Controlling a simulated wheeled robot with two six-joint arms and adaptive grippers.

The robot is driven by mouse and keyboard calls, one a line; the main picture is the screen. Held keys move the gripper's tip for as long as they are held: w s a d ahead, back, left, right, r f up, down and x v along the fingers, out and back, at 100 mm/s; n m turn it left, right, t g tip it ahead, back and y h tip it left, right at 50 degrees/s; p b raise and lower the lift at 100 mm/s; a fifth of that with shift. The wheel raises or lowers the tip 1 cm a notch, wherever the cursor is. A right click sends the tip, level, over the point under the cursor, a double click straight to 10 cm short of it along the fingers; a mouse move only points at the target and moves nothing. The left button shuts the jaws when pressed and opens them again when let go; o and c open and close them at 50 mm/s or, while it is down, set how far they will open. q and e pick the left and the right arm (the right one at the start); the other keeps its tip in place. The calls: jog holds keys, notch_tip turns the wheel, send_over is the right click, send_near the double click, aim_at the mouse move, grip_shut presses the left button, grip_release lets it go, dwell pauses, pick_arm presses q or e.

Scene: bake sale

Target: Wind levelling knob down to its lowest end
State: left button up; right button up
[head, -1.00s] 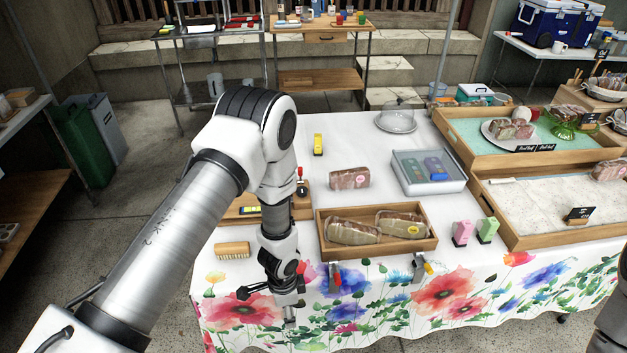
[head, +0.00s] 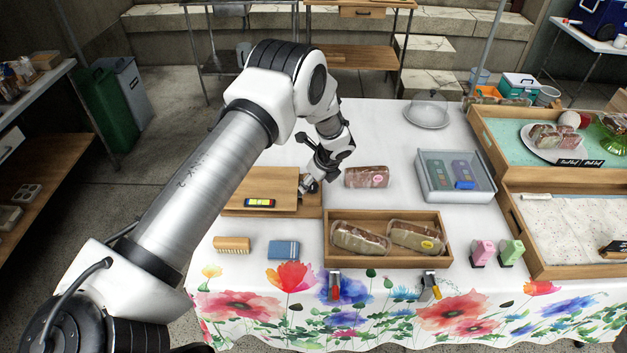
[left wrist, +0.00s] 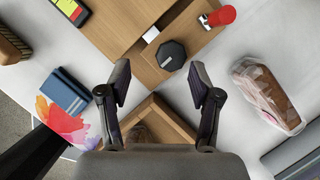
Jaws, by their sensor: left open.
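A dark, faceted knob (left wrist: 171,55) stands on a wooden board (left wrist: 135,20) in the left wrist view; I take it for the levelling knob. My left gripper (left wrist: 159,72) is open, its two fingers apart on either side of and just short of the knob, with nothing between them. In the head view the left gripper (head: 308,184) is over the right end of the wooden board (head: 235,180) and hides the knob. A black and yellow level (head: 260,203) lies on the board. My right gripper is out of view.
A red-topped part (left wrist: 222,15) stands beyond the knob. A wrapped loaf (head: 366,177) lies right of the gripper. White cloth is clear behind the loaf.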

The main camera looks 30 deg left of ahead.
aim_at(315, 185)
pick_arm(q)
jog(key=f, duration=0.1)
jog(key=w+f, duration=0.2)
jog(key=f, duration=0.1)
jog(key=shift+w+a, duration=0.2)
jog(key=shift+a, duration=0.2)
jog(key=shift+s+r, duration=0.25)
jog(key=shift+c, duration=0.3)
jog(key=shift+s+r, duration=0.2)
jog(key=shift+s, duration=0.05)
jog(key=c, duration=1.1)
jog(key=shift+d+f, duration=0.1)
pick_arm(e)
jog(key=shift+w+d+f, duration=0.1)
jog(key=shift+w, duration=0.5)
pick_arm(q)
jog(key=shift+f, duration=0.1)
